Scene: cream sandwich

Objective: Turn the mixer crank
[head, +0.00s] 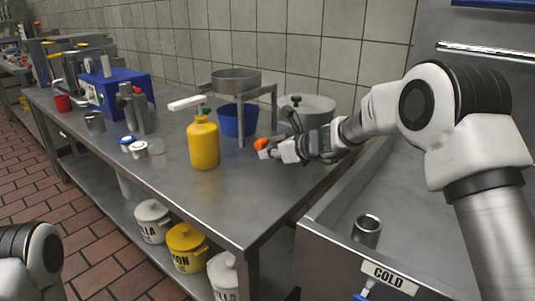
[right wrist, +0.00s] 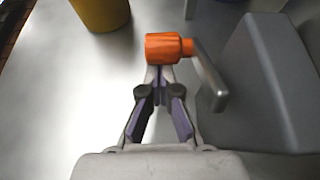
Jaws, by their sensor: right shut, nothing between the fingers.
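The mixer crank shows an orange knob (head: 262,144) near the right end of the steel counter. In the right wrist view the orange knob (right wrist: 165,47) sits on a grey crank arm (right wrist: 209,76) beside a large grey body (right wrist: 268,85). My right gripper (head: 272,150) is at the knob. In the right wrist view its fingertips (right wrist: 158,77) are shut together right at the near side of the knob, with nothing between them. I cannot tell whether they touch it. My right arm hides part of the mixer. My left gripper is out of view; only its arm shows at lower left.
A yellow bottle (head: 203,143) stands left of the knob. A blue bucket (head: 236,121) is under a stand with a metal pan (head: 236,80). A sink (head: 330,205) lies to the right. The front counter is clear.

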